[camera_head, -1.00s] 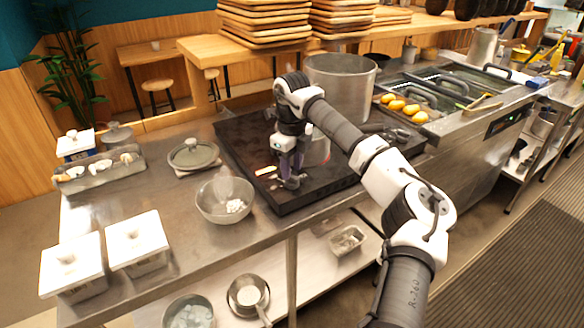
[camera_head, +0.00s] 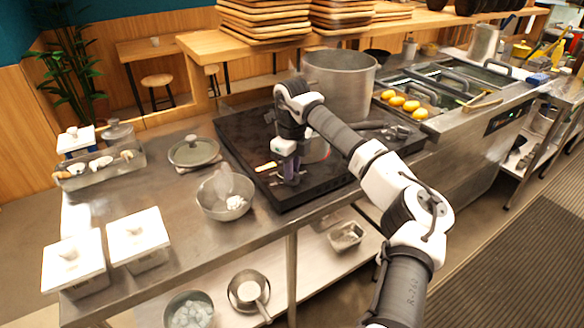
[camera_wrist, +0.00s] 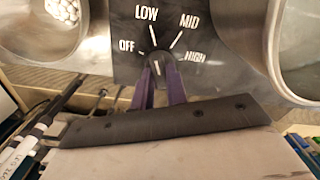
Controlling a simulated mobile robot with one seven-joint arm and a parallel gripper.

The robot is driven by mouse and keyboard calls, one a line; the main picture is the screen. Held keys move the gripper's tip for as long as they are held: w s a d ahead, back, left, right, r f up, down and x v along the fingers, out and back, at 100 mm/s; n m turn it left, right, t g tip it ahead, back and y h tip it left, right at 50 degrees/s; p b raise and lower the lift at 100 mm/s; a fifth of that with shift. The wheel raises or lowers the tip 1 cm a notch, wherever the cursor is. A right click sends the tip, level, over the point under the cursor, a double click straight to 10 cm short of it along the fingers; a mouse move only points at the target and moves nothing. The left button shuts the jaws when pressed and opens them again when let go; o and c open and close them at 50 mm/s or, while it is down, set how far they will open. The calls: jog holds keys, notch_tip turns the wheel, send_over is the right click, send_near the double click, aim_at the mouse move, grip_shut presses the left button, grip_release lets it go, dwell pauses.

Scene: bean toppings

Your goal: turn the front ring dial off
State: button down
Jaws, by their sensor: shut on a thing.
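The dial (camera_wrist: 158,62) is a dark round knob on a black panel (camera_wrist: 125,35) marked OFF, LOW, MID and HIGH in white. A short white mark shows on the knob; its exact setting is hard to tell. My gripper (camera_wrist: 158,75) has two purple fingers, one on each side of the knob, shut on it. The fingers partly cover the knob's near side. In the head view my gripper (camera_head: 290,176) is low over the front left of the black cooktop (camera_head: 290,203); the dial is hidden there.
A steel bowl (camera_head: 210,208) stands left of the cooktop, and a lidded pan (camera_head: 193,151) stands behind it. A large steel pot (camera_head: 340,90) stands at the cooktop's back. White-lidded containers (camera_head: 137,235) are at the front left. The counter between them is partly clear.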

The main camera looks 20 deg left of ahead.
jog(key=n, duration=0.4)
jog(key=shift+n, duration=2.6)
jog(key=c, duration=1.4)
grip_release()
jog(key=shift+r+b, duration=0.1)
jog(key=shift+b, duration=0.2)
notch_tip(320, 180, up, 14)
jog(key=b, duration=0.2)
